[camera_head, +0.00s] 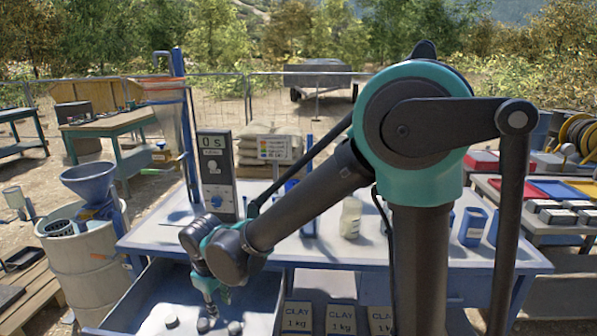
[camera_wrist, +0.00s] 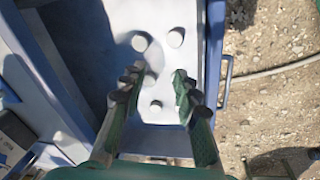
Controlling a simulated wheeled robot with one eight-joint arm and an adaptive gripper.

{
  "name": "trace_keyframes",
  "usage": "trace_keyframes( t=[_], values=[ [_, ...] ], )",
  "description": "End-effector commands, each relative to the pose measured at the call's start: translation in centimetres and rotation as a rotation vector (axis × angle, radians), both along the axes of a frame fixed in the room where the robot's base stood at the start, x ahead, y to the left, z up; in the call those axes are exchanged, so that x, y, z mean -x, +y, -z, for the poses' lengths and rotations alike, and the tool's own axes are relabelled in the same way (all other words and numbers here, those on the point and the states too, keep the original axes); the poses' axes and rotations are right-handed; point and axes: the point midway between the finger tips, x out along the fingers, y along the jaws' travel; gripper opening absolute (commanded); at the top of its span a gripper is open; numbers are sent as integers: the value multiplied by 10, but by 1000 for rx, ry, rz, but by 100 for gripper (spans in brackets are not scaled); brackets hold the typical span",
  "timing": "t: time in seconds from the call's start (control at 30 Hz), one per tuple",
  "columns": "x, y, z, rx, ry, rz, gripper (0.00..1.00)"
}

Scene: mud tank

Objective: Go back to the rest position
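My gripper (camera_head: 212,300) hangs at the end of my arm over an open blue-edged drawer (camera_head: 125,300) at the front left of the workbench. In the wrist view my gripper (camera_wrist: 157,82) shows two fingers spread apart, with nothing held between them. Several small pale cylinders lie on the drawer's white floor beyond and below the fingers, one of them far right (camera_wrist: 176,37) and one lower (camera_wrist: 155,106). In the head view a grey cylinder (camera_head: 234,327) shows near the fingertips. My arm hides part of the bench.
The blue workbench (camera_head: 160,238) carries a timer panel reading "0 s" (camera_head: 213,165), a pale bottle (camera_head: 350,217) and blue containers (camera_head: 472,227). A blue funnel (camera_head: 90,182) over a barrel (camera_head: 85,260) stands left. Clay boxes (camera_head: 341,319) sit below. A side table with coloured trays stands right.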

Motion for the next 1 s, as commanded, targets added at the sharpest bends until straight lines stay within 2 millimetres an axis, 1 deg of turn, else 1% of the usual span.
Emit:
trace_keyframes(
  t=[0.03,0.07,0.1,0.17,0.2,0.33,0.43,0.6,0.67,0.7,0.8,0.9,1.0],
  values=[
    [-15,-25,-2,-13,-1,59,31],
    [-22,-38,-3,-22,-2,90,31],
    [-30,-56,-4,-34,-3,132,31],
    [-41,-82,-6,-51,-5,194,31],
    [-47,-100,-6,-64,-8,236,31],
    [-61,-157,-7,-101,-20,371,31],
    [-65,-199,-6,-129,-31,474,31],
    [-62,-268,-2,-176,-58,651,31],
    [-57,-290,0,-191,-68,714,31],
    [-54,-305,2,-203,-77,756,31],
    [-42,-338,7,-227,-99,859,31],
    [-30,-365,13,-249,-121,950,31],
    [-19,-384,17,-266,-141,1019,31]
  ],
)
